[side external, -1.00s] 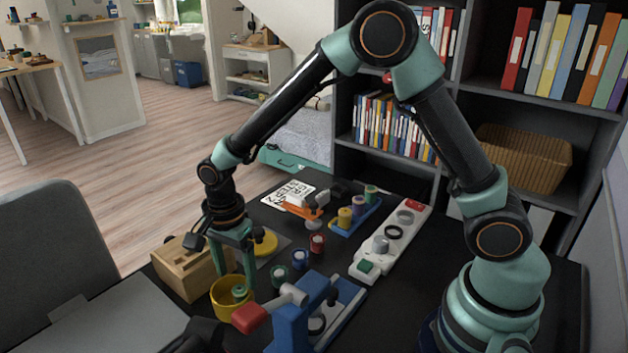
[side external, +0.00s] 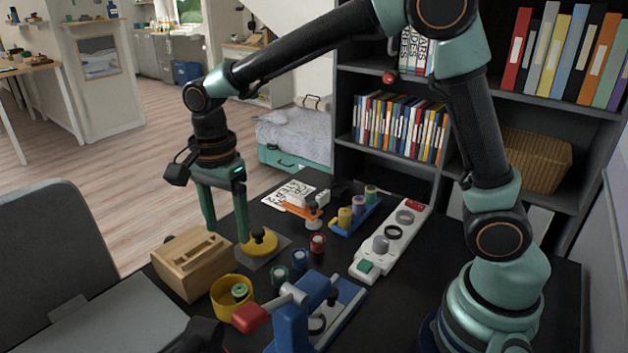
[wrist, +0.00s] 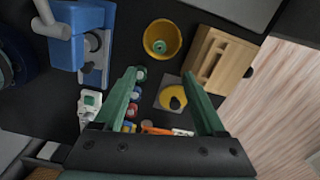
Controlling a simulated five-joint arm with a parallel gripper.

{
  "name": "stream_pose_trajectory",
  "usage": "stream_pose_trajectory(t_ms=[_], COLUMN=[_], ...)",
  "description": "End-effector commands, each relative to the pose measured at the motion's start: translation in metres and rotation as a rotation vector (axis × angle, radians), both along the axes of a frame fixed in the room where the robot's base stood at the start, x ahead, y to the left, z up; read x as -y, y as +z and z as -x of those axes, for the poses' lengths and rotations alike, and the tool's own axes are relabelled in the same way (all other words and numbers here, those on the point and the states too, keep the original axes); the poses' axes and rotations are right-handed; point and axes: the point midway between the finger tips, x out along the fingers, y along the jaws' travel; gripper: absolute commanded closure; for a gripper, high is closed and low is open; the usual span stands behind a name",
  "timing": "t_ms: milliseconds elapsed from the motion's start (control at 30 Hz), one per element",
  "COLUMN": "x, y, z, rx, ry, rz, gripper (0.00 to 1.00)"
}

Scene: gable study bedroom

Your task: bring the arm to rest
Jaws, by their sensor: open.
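My gripper (side external: 226,218) is open and empty, raised above the black desk near the wooden box and the yellow disc. In the wrist view its two green fingers (wrist: 165,88) stand wide apart with nothing between the tips. The cup also shows in the wrist view (wrist: 150,38).
A wooden box (side external: 190,268), a yellow disc (side external: 258,243) with a black knob, small spools and a blue press (side external: 290,322) crowd the desk. A white strip device (side external: 372,263) lies to the right. A grey chair (side external: 45,235) stands at left; shelves rise behind.

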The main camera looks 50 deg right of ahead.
Motion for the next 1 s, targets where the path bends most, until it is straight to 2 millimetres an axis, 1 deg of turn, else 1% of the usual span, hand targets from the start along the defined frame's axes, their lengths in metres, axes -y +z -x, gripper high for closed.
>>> stream_pose_trajectory(t_ms=[33,100,367,467,567,667,800,1000], x=[0.000,0.000,0.000,0.004,0.016,0.034,0.062,0.096], y=[0.005,0.007,0.009,0.014,0.026,0.043,0.063,0.080], z=[0.000,0.000,0.000,0.002,0.007,0.017,0.037,0.070], rx=[0.002,0.001,0.000,0.013,0.045,0.100,0.187,0.301], ry=[0.000,0.000,0.001,0.028,0.111,0.251,0.483,0.814], rz=[0.000,0.000,0.000,-0.004,-0.011,-0.014,0.008,0.089], gripper=[0.27,0.27,0.27,0.27,0.27,0.27,0.27,0.27])
